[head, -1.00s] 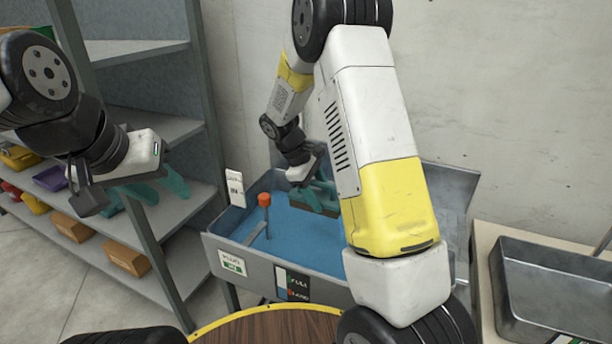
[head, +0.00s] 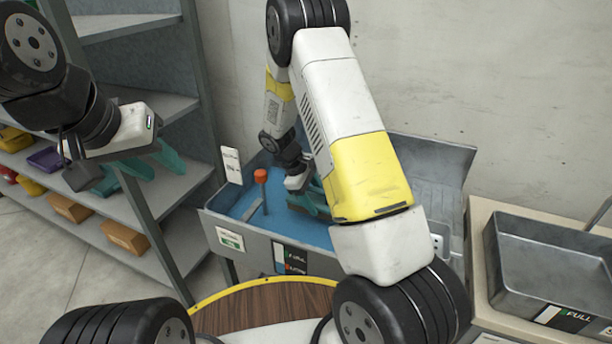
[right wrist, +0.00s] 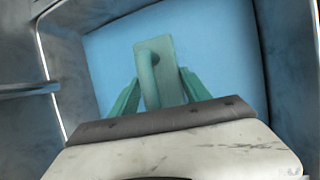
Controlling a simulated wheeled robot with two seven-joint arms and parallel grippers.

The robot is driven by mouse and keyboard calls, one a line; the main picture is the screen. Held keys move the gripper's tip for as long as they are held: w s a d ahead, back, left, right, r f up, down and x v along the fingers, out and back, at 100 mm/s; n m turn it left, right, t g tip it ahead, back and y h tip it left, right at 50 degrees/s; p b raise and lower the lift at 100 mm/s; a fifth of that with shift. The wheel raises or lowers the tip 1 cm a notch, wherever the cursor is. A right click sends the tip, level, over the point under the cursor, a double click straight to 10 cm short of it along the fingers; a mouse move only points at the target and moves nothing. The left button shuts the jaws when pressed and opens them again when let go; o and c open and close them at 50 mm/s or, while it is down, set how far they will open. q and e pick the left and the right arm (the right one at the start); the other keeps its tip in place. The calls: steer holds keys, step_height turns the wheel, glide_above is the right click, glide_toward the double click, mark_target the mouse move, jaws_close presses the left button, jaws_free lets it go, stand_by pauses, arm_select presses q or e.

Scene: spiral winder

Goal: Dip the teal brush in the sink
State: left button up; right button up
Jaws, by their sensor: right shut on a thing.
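The sink (head: 262,243) is a grey metal basin with blue water (head: 288,228) inside. My right gripper (head: 314,199) is low inside the sink, partly hidden behind my right arm. In the right wrist view its two teal fingers (right wrist: 157,88) are shut on the teal brush (right wrist: 156,60), whose block and raised handle show against the blue water. The brush's underside is hidden, so I cannot tell how deep it sits. My left gripper (head: 138,172) is at the left, away from the sink, with its teal fingers apart and empty.
An orange-topped lever (head: 261,177) stands at the sink's left side. Grey shelves (head: 180,190) with coloured bins stand at the left. A metal tray (head: 550,265) marked FULL is on a counter at the right. A round wooden top (head: 262,308) lies in front.

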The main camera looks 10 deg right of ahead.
steer(key=shift+f, duration=3.15)
steer(key=shift+r, duration=9.5)
